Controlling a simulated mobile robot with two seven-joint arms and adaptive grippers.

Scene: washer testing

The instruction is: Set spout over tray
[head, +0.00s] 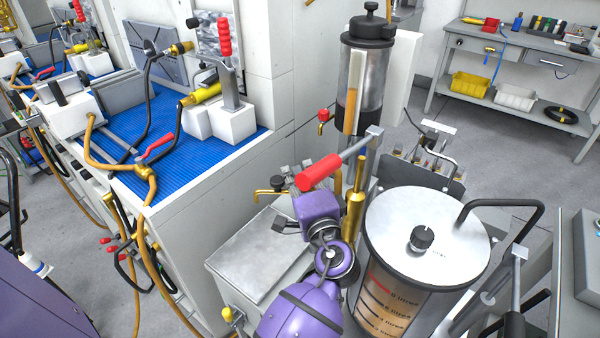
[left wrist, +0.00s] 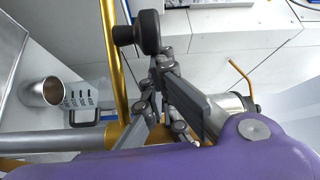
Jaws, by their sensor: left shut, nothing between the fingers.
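A brass spout (head: 268,192) with a dark fitting stands above the back of a flat grey metal top (head: 252,252), which may be the tray. A thin bent brass pipe, perhaps this spout, shows at the right in the left wrist view (left wrist: 241,76). My purple left arm (head: 300,312) reaches up from the bottom middle, its wrist right of the spout. In the left wrist view my left gripper (left wrist: 163,64) is shut and empty, its tips close below a black knob (left wrist: 148,32). In the head view its fingers are hard to make out. My right gripper is not in view.
A red-handled lever (head: 320,173) and an upright brass tube (head: 354,215) stand close to my left wrist. A large lidded measuring vessel (head: 426,232) is right of it. A tall clear cylinder (head: 368,75) stands behind. A blue-matted bench (head: 150,120) is at left.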

